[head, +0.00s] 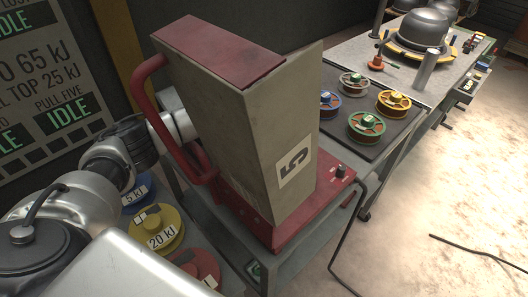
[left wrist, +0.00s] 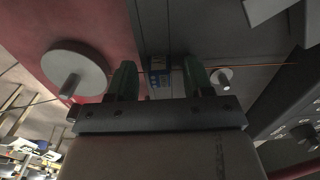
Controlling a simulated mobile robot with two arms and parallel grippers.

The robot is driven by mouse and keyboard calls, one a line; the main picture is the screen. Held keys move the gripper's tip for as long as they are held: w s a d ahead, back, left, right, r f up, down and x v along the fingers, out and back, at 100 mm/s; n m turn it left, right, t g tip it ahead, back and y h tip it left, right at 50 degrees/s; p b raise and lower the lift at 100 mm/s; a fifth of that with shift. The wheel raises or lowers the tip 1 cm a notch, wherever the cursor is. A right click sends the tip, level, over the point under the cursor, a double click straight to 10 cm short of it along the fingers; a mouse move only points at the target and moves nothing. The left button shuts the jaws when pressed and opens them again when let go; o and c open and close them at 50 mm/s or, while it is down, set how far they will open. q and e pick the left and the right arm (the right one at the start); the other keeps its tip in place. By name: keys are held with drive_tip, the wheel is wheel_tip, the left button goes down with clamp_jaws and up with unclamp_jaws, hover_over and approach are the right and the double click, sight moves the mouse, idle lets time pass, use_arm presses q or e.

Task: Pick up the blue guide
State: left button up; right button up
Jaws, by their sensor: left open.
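The blue guide, a small blue block (left wrist: 158,76), shows in the left wrist view in a grey recess, between the two dark green fingers of my left gripper (left wrist: 158,80). The fingers stand apart, one on each side of it, with a visible gap; I cannot tell how far ahead it lies. In the head view my left arm reaches behind the tall grey machine marked 5 (head: 240,125), which hides the gripper and the guide. My right gripper is not in view.
A large grey disc (left wrist: 88,66) with a peg and a smaller roller (left wrist: 222,77) flank the fingers, with a thin orange wire near them. In the head view a red handle (head: 150,85) is close to my arm. Several spools (head: 366,126) lie on a mat at right.

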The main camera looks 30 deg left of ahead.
use_arm(q)
clamp_jaws()
